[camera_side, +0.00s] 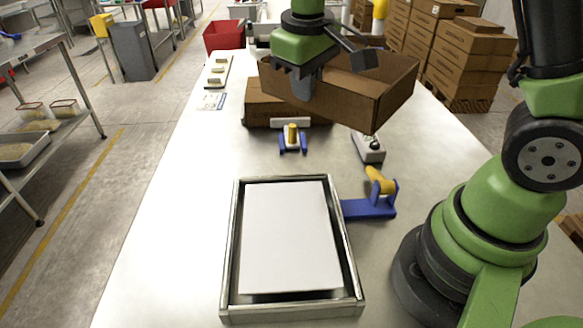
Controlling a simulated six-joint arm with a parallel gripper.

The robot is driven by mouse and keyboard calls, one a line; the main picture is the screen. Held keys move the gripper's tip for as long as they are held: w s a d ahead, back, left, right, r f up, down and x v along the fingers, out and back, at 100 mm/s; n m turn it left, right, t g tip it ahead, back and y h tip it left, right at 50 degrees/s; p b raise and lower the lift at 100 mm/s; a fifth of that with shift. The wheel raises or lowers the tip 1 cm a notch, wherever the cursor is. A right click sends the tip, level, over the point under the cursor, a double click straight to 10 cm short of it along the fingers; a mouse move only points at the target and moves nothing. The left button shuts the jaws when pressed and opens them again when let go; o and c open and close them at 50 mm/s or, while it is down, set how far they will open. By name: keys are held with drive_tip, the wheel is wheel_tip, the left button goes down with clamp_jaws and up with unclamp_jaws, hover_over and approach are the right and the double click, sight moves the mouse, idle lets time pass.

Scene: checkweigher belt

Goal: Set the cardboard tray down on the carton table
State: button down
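The cardboard tray (338,96) is an open brown box at the far part of the long pale table (175,200). It appears raised above the tabletop, with its near corner pointing toward the camera. My gripper (304,86) is at the tray's near-left wall, with a grey finger in front of the cardboard. It appears shut on that wall; the other finger's contact is hidden. I cannot tell for certain which surface is the carton table.
Blue holders with yellow rollers (292,134) (379,181) and a grey box with a black knob (369,148) stand nearby. A metal-framed white panel (290,238) fills the front. Stacked cartons (464,60) stand behind right.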

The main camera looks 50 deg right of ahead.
sight(331, 75)
drive_tip(key=s+f, duration=0.3)
drive_tip(key=shift+a+f, duration=0.2)
drive_tip(key=w+d, duration=0.1)
drive_tip(key=d, duration=0.1)
drive_tip(key=w+d, duration=0.3)
drive_tip(key=d, duration=0.1)
drive_tip(key=shift+w+f, duration=0.2)
drive_tip(key=shift+f, duration=0.1)
drive_tip(key=shift+n+y, duration=0.3)
drive_tip(key=shift+n, duration=0.3)
drive_tip(key=d, duration=0.2)
drive_tip(key=w+d, duration=0.1)
drive_tip(key=d, duration=0.1)
drive_tip(key=w+d+f, duration=0.1)
drive_tip(key=d, duration=0.2)
drive_tip(key=shift+w+d, duration=0.1)
drive_tip(key=shift+w, duration=0.15)
drive_tip(key=s+d+f+n+y, duration=0.1)
drive_tip(key=s+d+f+n, duration=0.1)
drive_tip(key=d, duration=0.8)
drive_tip(key=s+d+f+n, duration=0.1)
drive_tip(key=s+d+f, duration=0.1)
drive_tip(key=d, duration=0.8)
wheel_tip(331, 75, down, 10)
drive_tip(key=shift+r, duration=0.1)
